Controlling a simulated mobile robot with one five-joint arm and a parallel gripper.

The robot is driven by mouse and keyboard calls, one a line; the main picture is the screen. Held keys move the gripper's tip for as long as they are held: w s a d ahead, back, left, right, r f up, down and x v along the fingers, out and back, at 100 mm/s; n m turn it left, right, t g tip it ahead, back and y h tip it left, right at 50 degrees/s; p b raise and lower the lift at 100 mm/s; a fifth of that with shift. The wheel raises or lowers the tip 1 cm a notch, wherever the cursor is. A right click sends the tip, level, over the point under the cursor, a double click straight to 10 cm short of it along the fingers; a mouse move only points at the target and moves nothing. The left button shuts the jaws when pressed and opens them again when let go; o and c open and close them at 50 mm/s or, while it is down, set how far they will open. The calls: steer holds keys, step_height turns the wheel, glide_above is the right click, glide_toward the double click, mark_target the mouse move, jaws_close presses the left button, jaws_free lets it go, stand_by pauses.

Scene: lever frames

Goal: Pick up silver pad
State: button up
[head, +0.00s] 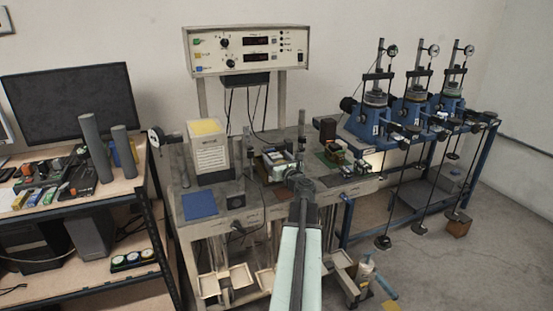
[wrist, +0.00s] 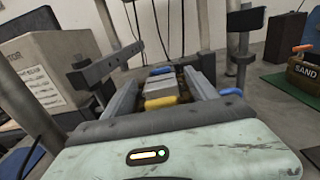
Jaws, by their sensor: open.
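A silver-grey block (wrist: 160,88), which looks like the silver pad, lies on the machine bench in the wrist view, between and beyond my fingers. It has a yellow part on its near end and a blue part behind it. My gripper (wrist: 163,92) is open and empty, with one finger on each side of the block in the picture. I cannot tell how far the block is from the fingertips. In the head view, my gripper (head: 303,184) is over the front of the bench and the pad cannot be clearly told apart.
A white box with a yellow top (head: 209,150) and a blue mat (head: 200,205) are to the left on the bench. A box marked SAND (wrist: 304,70) stands on a green mat to the right. A control panel (head: 246,50) rises behind. Upright posts stand near my gripper.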

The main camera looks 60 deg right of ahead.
steer(key=shift+w+d, duration=0.45)
steer(key=shift+w, duration=0.05)
steer(key=shift+a, duration=0.1)
jaws_close()
steer(key=shift+r, duration=0.1)
